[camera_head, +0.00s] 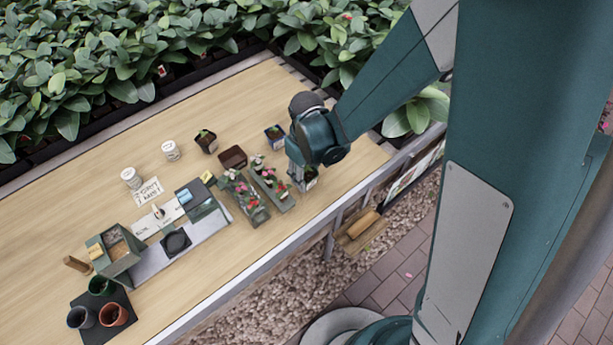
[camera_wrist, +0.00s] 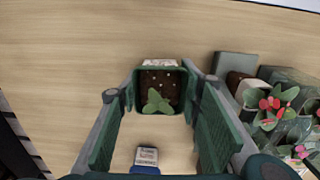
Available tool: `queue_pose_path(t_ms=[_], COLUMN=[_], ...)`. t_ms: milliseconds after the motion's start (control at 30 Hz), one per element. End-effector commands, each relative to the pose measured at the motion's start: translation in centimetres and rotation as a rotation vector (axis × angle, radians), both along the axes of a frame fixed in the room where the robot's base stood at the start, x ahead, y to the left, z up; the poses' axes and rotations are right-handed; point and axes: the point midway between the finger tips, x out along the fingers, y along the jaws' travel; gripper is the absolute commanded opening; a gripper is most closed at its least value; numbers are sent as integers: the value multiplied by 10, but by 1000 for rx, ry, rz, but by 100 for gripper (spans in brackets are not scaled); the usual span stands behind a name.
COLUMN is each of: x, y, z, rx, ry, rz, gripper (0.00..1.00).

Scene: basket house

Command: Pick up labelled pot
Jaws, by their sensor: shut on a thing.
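The labelled pot (camera_wrist: 160,88) is a dark green square pot with brown soil and a small green sprout. A white label shows along its far rim in the wrist view. My gripper (camera_wrist: 160,100) has one finger on each side of the pot and is shut on it. In the head view the pot (camera_head: 309,181) shows partly below my gripper (camera_head: 302,178), close to the table's right end. My wrist hides much of it. I cannot tell whether it touches the table.
Flower trays (camera_head: 245,196) stand close to the left of my gripper. A small white card with blue (camera_wrist: 147,157) shows at the bottom of the wrist view. A brown tray (camera_head: 233,157) and white tubs (camera_head: 171,150) stand farther left. Bare wood (camera_head: 235,100) lies behind.

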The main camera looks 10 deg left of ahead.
Motion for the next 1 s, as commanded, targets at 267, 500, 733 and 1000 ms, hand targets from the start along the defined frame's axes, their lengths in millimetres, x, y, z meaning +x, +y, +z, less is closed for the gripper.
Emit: queue_pose_path(t_ms=[267, 500, 733, 1000], x=[0, 0, 0, 0], y=[0, 0, 0, 0], z=[13, 40, 70, 94], rx=[0, 0, 0, 0], ry=[0, 0, 0, 0], rz=[0, 0, 0, 0], gripper=[22, 22, 22, 22])
